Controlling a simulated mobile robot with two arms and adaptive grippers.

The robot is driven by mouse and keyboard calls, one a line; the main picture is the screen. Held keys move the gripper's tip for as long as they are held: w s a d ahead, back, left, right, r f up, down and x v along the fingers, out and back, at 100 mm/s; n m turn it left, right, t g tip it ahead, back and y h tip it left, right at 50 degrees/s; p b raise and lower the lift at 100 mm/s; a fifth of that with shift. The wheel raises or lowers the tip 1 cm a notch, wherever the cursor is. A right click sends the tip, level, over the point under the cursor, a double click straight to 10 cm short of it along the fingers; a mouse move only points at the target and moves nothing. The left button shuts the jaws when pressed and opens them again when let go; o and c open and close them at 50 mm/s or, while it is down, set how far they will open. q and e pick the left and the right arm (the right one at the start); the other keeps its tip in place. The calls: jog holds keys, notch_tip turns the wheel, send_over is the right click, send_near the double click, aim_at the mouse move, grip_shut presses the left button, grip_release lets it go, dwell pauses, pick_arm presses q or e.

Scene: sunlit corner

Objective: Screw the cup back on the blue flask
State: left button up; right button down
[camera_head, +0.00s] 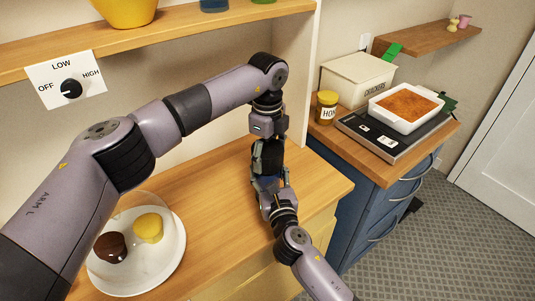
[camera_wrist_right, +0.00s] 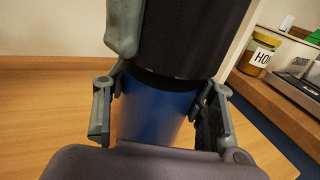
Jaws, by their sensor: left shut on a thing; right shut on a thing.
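The blue flask (camera_wrist_right: 155,118) stands between the two fingers of my right gripper (camera_wrist_right: 160,104), which is shut on it. The black cup (camera_wrist_right: 190,40) is directly above the blue body in the right wrist view, with its lower rim at the flask's top; I cannot tell how far it is threaded. A grey finger of my left gripper lies against the cup's left side. In the head view my left gripper (camera_head: 267,150) points down and is shut on the cup, just above my right gripper (camera_head: 268,186). The grippers hide most of flask and cup there.
A white plate (camera_head: 166,273) with a brown and a yellow cake is at the left of the wooden counter (camera_head: 215,215). A shelf (camera_head: 190,35) runs above. At right, a blue cabinet carries a honey jar (camera_head: 326,107), crackers box and baking dish.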

pick_arm(q)
jog(key=m, duration=0.3)
jog(key=shift+m, duration=0.4)
jog(key=m, duration=0.3)
jog(key=shift+m, duration=0.4)
jog(key=m, duration=0.5)
jog(key=shift+m, duration=0.3)
jog(key=m, duration=0.3)
jog(key=shift+m, duration=0.3)
jog(key=m, duration=0.3)
jog(key=shift+f+m, duration=0.1)
jog(key=shift+m, duration=0.3)
jog(key=m, duration=0.5)
jog(key=shift+m, duration=0.3)
jog(key=m, duration=0.3)
jog(key=shift+m, duration=0.4)
jog(key=m, duration=0.4)
jog(key=o, duration=1.4)
jog(key=shift+c, duration=0.2)
